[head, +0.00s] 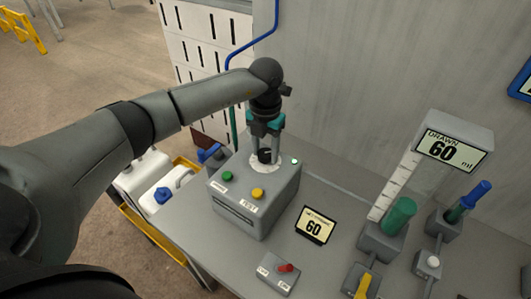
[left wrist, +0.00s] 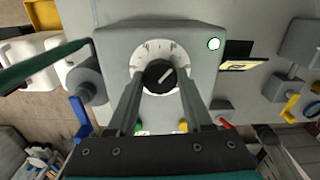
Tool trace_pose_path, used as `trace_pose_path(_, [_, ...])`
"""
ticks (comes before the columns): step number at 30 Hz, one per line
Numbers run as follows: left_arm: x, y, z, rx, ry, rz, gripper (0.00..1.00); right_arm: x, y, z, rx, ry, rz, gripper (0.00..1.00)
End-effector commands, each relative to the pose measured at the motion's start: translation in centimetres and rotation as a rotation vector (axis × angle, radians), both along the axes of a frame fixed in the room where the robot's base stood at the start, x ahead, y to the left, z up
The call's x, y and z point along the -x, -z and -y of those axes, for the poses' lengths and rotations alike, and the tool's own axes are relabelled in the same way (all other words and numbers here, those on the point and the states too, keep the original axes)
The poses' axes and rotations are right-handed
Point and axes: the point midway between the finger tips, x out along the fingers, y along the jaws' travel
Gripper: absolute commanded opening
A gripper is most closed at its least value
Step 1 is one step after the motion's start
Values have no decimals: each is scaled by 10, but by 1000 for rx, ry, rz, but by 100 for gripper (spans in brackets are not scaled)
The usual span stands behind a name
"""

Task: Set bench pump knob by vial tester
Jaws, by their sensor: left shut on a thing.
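The bench pump is a grey box (head: 250,208) on the bench with a green button (head: 227,176) and a yellow button (head: 258,194). Its black knob (head: 264,156) sits on a white dial; in the left wrist view the knob (left wrist: 159,76) shows a white pointer line tilted to the upper right. My left gripper (head: 266,150) points down from above, shut on the knob, one finger on each side. A display (head: 443,151) reads "DRAWN 60 ml", and a small tilted display (head: 314,226) reads 60. My right gripper is not in view.
A green cylinder (head: 399,216) stands in a grey block beside a white scale. A blue-topped piece (head: 475,195) is right of it. A red switch box (head: 278,272) and a yellow lever (head: 363,284) are in front. White jugs (head: 168,194) stand left of the bench.

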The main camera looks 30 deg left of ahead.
Motion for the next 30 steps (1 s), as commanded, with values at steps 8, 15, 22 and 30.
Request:
trace_pose_path(8, [-1, 1, -1, -1, 262, 4, 0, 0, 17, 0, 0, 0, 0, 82])
trace_pose_path(15, [-1, 0, 0, 0, 465, 4, 0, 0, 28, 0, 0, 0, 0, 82])
trace_pose_path(22, [-1, 0, 0, 1, 609, 4, 0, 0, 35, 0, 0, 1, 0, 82])
trace_pose_path(30, [-1, -1, 0, 0, 695, 4, 0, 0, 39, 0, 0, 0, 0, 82])
